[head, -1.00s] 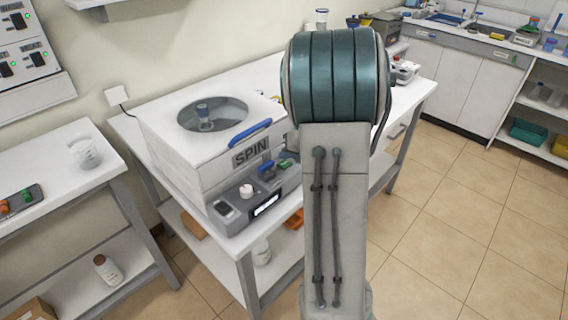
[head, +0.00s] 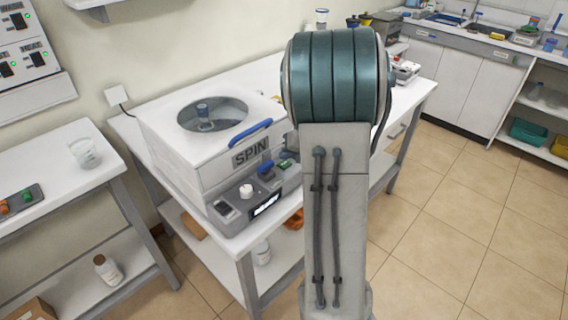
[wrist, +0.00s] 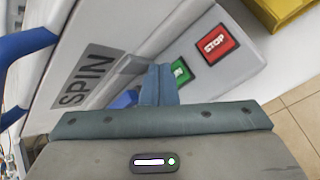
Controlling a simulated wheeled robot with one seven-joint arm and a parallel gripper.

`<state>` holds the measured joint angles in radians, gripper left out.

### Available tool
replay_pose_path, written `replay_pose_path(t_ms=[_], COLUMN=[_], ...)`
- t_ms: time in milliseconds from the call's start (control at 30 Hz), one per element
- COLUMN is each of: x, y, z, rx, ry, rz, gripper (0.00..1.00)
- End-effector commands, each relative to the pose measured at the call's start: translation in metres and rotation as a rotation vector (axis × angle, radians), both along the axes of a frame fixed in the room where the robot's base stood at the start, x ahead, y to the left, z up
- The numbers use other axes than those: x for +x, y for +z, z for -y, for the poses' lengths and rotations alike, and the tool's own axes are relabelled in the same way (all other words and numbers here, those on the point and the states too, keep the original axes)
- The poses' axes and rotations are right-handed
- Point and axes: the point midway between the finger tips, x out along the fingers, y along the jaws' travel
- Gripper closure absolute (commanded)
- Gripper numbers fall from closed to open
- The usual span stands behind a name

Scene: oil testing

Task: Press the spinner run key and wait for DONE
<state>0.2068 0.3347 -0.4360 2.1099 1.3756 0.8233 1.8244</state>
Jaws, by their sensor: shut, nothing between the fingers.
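The spinner (head: 190,155) is a white box with a round window, a blue handle and a SPIN label, standing on a white bench. The green run key (wrist: 180,72) shows in the wrist view, partly hidden by my fingers, with only its last letter clear. The red STOP key (wrist: 215,44) lies beside it. My gripper (wrist: 158,72) is shut and empty, its tips at the green key; I cannot tell whether they touch it. The spinner's small lit display (head: 265,205) is on the front panel, its text too small to read. My arm hides the panel's right part in the head view.
The blue lid handle (wrist: 25,45) is at the left of the wrist view. A yellow object (wrist: 285,10) is at its upper right. A beaker (head: 84,152) stands on the left bench (head: 60,180). The tiled floor on the right is clear.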

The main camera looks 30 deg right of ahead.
Motion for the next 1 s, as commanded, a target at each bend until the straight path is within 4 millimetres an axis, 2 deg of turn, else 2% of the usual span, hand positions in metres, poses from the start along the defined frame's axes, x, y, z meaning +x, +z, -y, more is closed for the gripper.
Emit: replay_pose_path(t_ms=[433,1000], x=[0.000,0.000], y=[-0.009,-0.011], z=[0.000,0.000], rx=[-0.001,0.000], ry=[-0.001,0.000], rz=[0.000,0.000], gripper=[1.00,1.00])
